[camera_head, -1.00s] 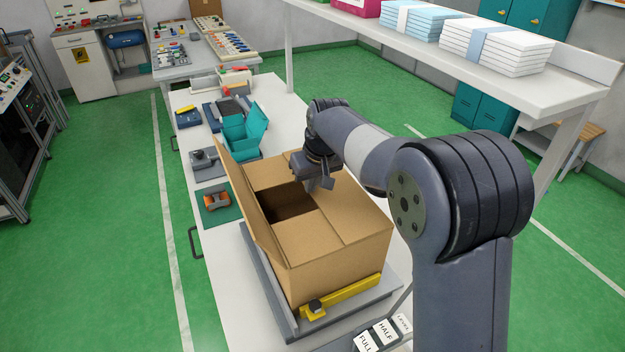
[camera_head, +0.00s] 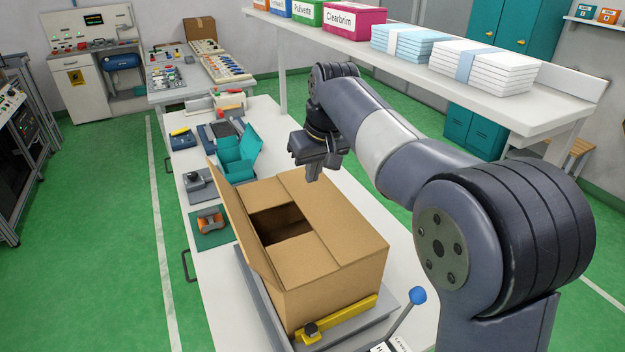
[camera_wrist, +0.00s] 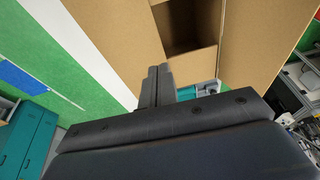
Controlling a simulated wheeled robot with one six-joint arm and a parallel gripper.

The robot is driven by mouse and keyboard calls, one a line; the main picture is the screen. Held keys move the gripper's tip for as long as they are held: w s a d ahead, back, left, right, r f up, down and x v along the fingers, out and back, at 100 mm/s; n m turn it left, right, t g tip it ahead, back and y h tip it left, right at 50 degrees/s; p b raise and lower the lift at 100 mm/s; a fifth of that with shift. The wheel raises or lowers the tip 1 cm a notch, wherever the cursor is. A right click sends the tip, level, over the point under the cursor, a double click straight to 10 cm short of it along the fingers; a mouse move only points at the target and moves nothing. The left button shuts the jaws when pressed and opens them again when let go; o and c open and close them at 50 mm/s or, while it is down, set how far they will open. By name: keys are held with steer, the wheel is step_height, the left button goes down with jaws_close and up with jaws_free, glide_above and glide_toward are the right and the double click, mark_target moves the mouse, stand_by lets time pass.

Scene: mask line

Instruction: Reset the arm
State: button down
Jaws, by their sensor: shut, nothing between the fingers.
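My gripper (camera_head: 314,172) is above the far right part of the cardboard box (camera_head: 330,262) in the head view, with no visible contact. Its fingers (camera_wrist: 158,85) are together and empty in the wrist view. My arm reaches from the lower right over to the gripper. The box stands on a grey platform with a yellow bar (camera_head: 340,314) at its front. One flap stands up on its left side; the other flaps lie folded in, leaving a dark square opening (camera_head: 278,222). The box and its opening (camera_wrist: 188,25) also show in the wrist view.
A teal open bin (camera_head: 238,158) and several small tools lie on the white bench left of and behind the box. A shelf (camera_head: 420,75) with stacked packs (camera_head: 485,65) and coloured boxes runs behind my arm. A blue-knobbed lever (camera_head: 418,296) stands right of the platform.

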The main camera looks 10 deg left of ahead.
mark_target(304, 213)
steer(key=shift+r, duration=0.15)
steer(key=x, duration=1.1)
steer(key=shift+f, duration=0.4)
steer(key=shift+d+f, duration=0.1)
steer(key=shift+f, duration=0.15)
steer(key=shift+s, duration=0.1)
